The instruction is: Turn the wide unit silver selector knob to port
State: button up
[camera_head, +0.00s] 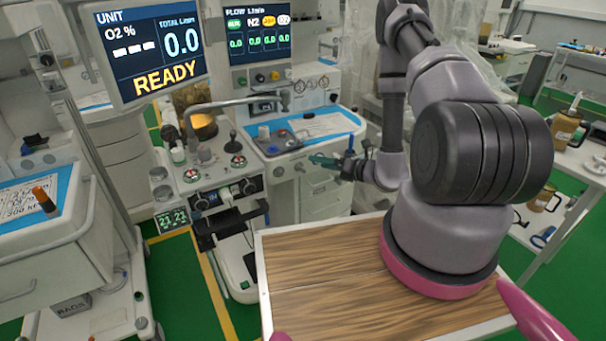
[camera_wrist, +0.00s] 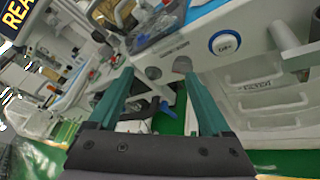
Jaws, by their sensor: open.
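My gripper (camera_head: 322,160) is open, with its teal fingers in front of the white unit with the blue-topped worktop, below the flow screen. In the wrist view my gripper (camera_wrist: 158,78) has its two fingers spread apart and nothing held between them. In the head view a round grey fitting (camera_head: 299,167) shows on the same front.
A white round button with a blue ring (camera_wrist: 225,42) and drawers (camera_wrist: 272,100) are close by. A unit with dark dials (camera_head: 222,195) stands left of my gripper. A READY screen (camera_head: 152,50) hangs above it. A side table (camera_head: 572,160) stands at right.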

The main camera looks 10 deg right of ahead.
aim_at(303, 170)
notch_tip(303, 170, down, 4)
jog(key=s+d+f+m+h, duration=0.1)
jog(key=m+h, duration=0.1)
jog(key=shift+t, duration=0.3)
jog(key=x, duration=1)
jog(key=shift+w+a+r, duration=0.1)
jog(key=shift+r, duration=0.15)
grip_shut()
